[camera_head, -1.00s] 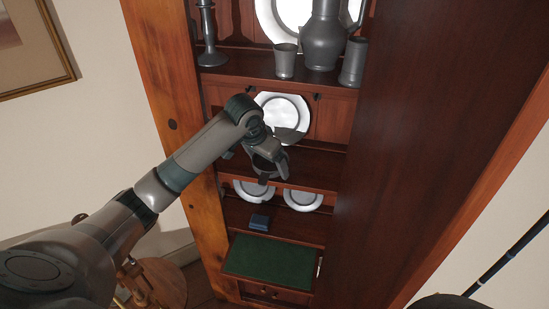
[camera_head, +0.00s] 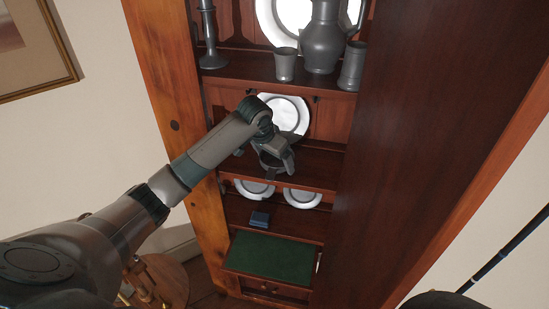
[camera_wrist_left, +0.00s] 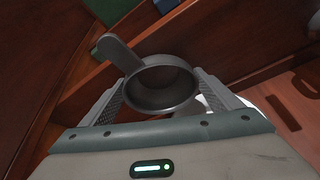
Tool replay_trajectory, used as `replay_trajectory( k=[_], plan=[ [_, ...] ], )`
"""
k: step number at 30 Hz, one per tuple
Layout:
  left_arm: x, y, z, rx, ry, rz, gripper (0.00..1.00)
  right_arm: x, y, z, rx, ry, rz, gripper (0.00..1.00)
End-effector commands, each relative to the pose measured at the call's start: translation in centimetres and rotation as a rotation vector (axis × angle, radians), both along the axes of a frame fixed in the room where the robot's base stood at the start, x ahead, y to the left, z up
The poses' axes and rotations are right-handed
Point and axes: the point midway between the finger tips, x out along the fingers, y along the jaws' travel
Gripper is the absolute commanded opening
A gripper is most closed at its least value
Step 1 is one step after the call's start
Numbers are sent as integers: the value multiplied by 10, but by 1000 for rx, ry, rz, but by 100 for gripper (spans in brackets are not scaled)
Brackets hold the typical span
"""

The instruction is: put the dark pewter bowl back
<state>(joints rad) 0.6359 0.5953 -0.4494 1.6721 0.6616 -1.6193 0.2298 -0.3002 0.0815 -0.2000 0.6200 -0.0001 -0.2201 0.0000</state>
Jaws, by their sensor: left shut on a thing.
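The dark pewter bowl (camera_wrist_left: 160,88) is round, with one flat ear-like handle (camera_wrist_left: 118,52) pointing up and left in the left wrist view. My left gripper (camera_wrist_left: 162,92) is shut on it, one finger on each side of its wall. In the head view my left gripper (camera_head: 277,160) is in front of the middle shelf (camera_head: 318,167), below a large pale plate (camera_head: 290,117). The bowl is dark against the gripper there, and I cannot tell whether it touches the shelf. My right gripper is not in view.
The upper shelf holds a jug (camera_head: 321,42), cups (camera_head: 352,66) and a candlestick (camera_head: 208,40). Two plates (camera_head: 302,197) and a blue box (camera_head: 260,219) are on the lower shelf, above a green surface (camera_head: 270,258). A wide wooden panel (camera_head: 420,150) bounds the right.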

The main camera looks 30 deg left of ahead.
Motion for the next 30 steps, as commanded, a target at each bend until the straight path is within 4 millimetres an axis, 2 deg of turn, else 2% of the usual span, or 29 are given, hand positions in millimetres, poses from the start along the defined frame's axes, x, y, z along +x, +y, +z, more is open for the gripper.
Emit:
replay_trajectory(
  k=[3, 4, 6, 14, 20, 25, 30],
  plan=[
    [0, 0, -2, 0, -1, 0, 55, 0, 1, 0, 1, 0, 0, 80],
    [0, 0, -3, 0, 1, 0, 87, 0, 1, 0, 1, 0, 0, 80],
    [0, 0, -2, 0, 0, 0, 100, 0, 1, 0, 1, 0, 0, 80],
    [0, 0, -1, 0, 0, 0, 100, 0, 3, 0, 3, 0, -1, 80],
    [-3, 0, 7, 0, -2, -1, 100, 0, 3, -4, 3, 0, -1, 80],
    [-11, 1, 25, 1, -3, -1, 100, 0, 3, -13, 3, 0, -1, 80],
    [-22, 2, 53, 0, -5, -1, 100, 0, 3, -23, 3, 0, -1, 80]
  ],
)
